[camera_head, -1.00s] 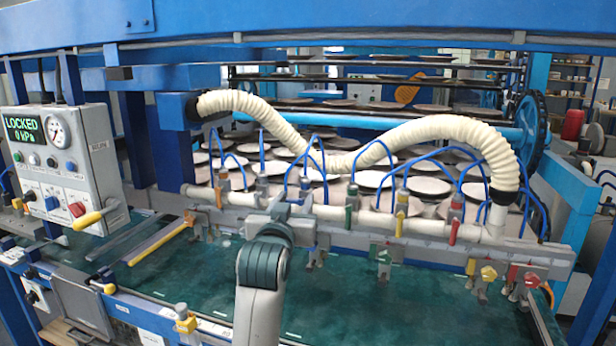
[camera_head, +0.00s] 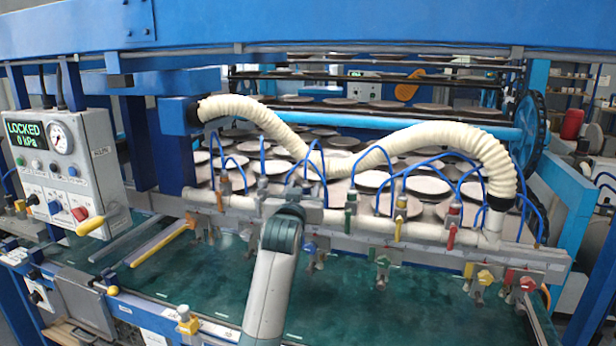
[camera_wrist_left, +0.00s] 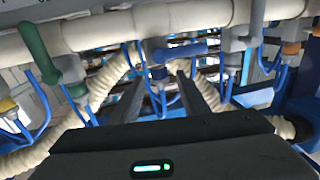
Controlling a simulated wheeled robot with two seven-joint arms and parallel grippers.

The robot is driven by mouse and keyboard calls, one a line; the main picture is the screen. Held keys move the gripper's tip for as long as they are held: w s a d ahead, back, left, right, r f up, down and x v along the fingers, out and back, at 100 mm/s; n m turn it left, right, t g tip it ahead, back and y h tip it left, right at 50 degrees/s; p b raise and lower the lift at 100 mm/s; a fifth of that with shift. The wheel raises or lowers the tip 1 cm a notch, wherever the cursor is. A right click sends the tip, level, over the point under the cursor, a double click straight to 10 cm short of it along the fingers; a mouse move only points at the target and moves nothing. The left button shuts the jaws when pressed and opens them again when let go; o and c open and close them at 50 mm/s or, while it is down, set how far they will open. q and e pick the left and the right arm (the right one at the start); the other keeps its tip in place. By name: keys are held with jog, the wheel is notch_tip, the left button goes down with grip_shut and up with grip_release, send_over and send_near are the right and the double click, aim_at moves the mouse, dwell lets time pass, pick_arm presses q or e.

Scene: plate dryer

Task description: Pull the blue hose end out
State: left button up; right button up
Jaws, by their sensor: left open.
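The pale manifold pipe (camera_head: 370,222) runs across the machine, with thin blue hoses arching up from its coloured valves. My left gripper (camera_head: 290,208) is at the pipe, left of the green valve (camera_head: 350,205), and hides the fittings behind it. In the left wrist view, which looks inverted, my open left gripper (camera_wrist_left: 163,75) has a finger on each side of a blue-handled valve (camera_wrist_left: 180,52). A thin blue hose (camera_wrist_left: 158,102) by that valve shows between the fingers. I cannot tell whether the fingers touch it. My right gripper is not in view.
A thick ribbed cream hose (camera_head: 430,140) loops above the pipe. The control box (camera_head: 65,165) at left reads LOCKED, 0 kPa. Plates (camera_head: 370,180) lie in rows behind. The green bed (camera_head: 345,305) in front is mostly clear. Coloured lower fittings (camera_head: 484,277) hang below the pipe.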

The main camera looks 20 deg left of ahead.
aim_at(307, 181)
pick_arm(q)
jog(key=w, duration=0.3)
jog(key=w+p, duration=0.1)
jog(key=shift+w+a+r, duration=0.1)
jog(key=shift+w+a, duration=0.15)
jog(key=shift+a, duration=0.05)
jog(key=shift+w+a, duration=0.1)
jog(key=shift+w, duration=0.75)
